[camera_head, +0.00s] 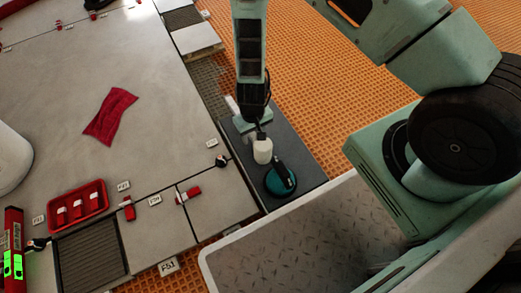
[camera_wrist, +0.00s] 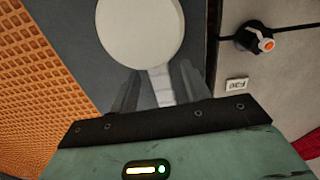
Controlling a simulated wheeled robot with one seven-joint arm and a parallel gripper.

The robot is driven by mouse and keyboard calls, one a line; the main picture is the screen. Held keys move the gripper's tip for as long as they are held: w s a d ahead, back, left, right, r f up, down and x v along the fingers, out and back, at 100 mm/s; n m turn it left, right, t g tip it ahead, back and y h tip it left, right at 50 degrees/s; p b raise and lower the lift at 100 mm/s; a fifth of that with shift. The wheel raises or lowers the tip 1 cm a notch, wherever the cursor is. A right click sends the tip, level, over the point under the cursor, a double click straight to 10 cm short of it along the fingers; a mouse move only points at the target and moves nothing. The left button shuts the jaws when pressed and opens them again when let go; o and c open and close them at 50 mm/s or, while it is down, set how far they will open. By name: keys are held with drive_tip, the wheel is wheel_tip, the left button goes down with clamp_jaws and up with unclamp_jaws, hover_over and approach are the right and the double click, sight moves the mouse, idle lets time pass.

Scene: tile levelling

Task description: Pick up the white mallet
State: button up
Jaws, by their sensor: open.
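The white mallet lies on a dark grey board; its pale round head (camera_head: 262,151) shows just below my gripper in the head view. In the wrist view the white head (camera_wrist: 140,32) fills the top centre, with a light handle (camera_wrist: 160,86) running down from it between my fingers. My gripper (camera_head: 257,130) is over the handle close behind the head, and its end in the wrist view (camera_wrist: 158,88) has the two fingers apart, one on each side of the handle. Whether a finger touches the handle cannot be told. My gripper hides part of the handle in the head view.
A teal suction cup (camera_head: 281,181) with a black grip sits beside the mallet head on the dark board (camera_head: 310,172). Grey tiles (camera_head: 160,90) lie to the left, with a red cloth (camera_head: 110,115) and a red tray (camera_head: 78,206). A black knob (camera_wrist: 264,40) stands at a tile joint.

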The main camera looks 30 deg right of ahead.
wheel_tip(320, 180, down, 2)
drive_tip(key=shift+f+b, duration=0.15)
drive_tip(key=shift+b, duration=0.35)
clamp_jaws()
